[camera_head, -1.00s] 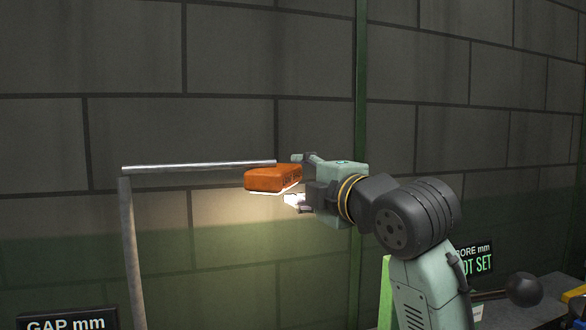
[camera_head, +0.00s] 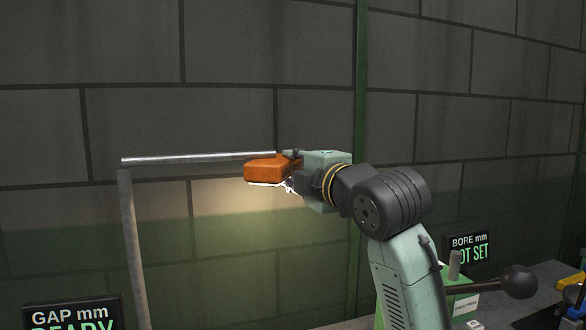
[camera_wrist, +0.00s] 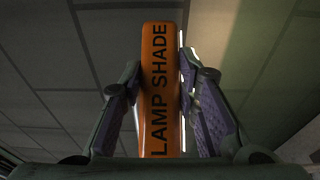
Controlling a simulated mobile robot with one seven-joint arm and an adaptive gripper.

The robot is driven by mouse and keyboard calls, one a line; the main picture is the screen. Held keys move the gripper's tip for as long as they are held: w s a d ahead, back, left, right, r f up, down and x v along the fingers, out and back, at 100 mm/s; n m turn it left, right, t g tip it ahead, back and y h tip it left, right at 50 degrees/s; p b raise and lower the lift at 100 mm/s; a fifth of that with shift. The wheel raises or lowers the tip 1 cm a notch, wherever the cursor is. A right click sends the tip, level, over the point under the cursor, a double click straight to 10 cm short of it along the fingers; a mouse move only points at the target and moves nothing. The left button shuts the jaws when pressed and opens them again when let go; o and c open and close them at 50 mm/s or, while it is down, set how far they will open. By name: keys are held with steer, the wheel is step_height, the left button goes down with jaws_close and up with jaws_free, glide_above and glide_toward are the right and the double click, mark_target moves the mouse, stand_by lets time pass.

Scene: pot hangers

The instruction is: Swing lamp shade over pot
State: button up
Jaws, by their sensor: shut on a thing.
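The orange lamp shade (camera_head: 262,168) hangs at the right end of a grey metal lamp arm (camera_head: 195,159), with its lit underside facing down. In the wrist view the shade (camera_wrist: 160,90), lettered LAMP SHADE, stands between my two fingers. My gripper (camera_head: 289,171) is shut on the shade's right end, one finger above and one below. The pot is not in view.
An upright grey post (camera_head: 133,245) carries the lamp arm at left. A GAP mm sign (camera_head: 72,313) stands at lower left, and a BORE mm sign (camera_head: 467,247) at right by a green press and a black ball knob (camera_head: 519,281). A dark block wall stands behind.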

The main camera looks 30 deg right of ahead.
jaws_close()
stand_by(0.3)
